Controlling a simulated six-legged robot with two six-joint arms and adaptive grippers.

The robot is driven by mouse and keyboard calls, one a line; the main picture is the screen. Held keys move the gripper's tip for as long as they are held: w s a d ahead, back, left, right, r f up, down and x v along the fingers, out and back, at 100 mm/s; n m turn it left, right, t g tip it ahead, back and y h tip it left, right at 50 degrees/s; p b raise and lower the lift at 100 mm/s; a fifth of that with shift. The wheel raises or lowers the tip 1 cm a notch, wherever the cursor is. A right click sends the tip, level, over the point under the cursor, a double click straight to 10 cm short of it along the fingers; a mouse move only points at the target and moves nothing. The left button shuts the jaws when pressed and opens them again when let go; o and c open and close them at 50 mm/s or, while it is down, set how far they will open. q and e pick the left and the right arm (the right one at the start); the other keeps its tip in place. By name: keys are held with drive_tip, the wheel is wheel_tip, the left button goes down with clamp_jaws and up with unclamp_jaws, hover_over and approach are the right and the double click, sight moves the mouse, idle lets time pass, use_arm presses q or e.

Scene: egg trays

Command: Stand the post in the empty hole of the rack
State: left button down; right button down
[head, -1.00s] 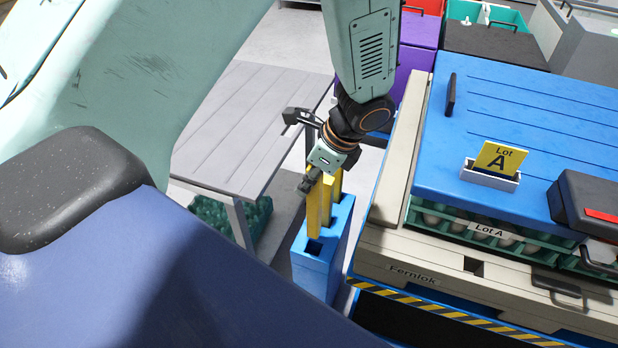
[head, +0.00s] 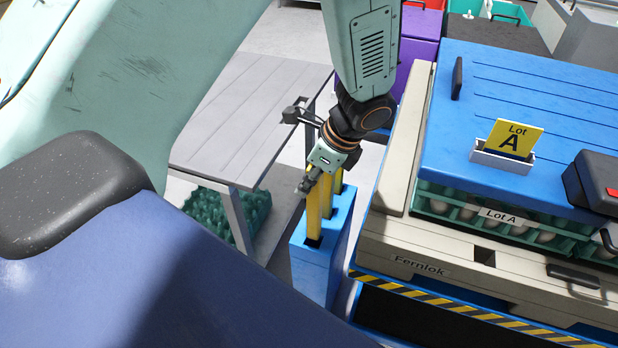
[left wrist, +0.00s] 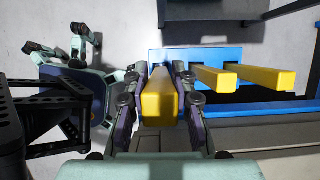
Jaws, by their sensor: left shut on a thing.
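My left gripper (head: 310,185) is shut on a yellow post (head: 313,218) above the blue rack (head: 318,272). The post is roughly upright. Its lower end meets the dark front hole in the rack's top and seems to be in its mouth; how deep cannot be told. In the left wrist view the post (left wrist: 158,100) shows end-on between the two fingers (left wrist: 160,92). Two other yellow posts stand in the rack, one at the middle (left wrist: 213,78) and one at the right (left wrist: 268,79). The rack's blue top (left wrist: 180,55) shows behind them. My right gripper is not in view.
A grey slatted table (head: 245,115) stands left of the rack, with green egg trays (head: 228,212) below.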

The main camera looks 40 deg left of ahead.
sight(309, 205)
use_arm(q)
drive_tip(key=shift+p, duration=0.4)
drive_tip(key=shift+f, duration=0.1)
idle(0.7)
drive_tip(key=shift+f+b, duration=2.3)
drive_tip(key=shift+f, duration=1.55)
drive_tip(key=c, duration=1)
unclamp_jaws()
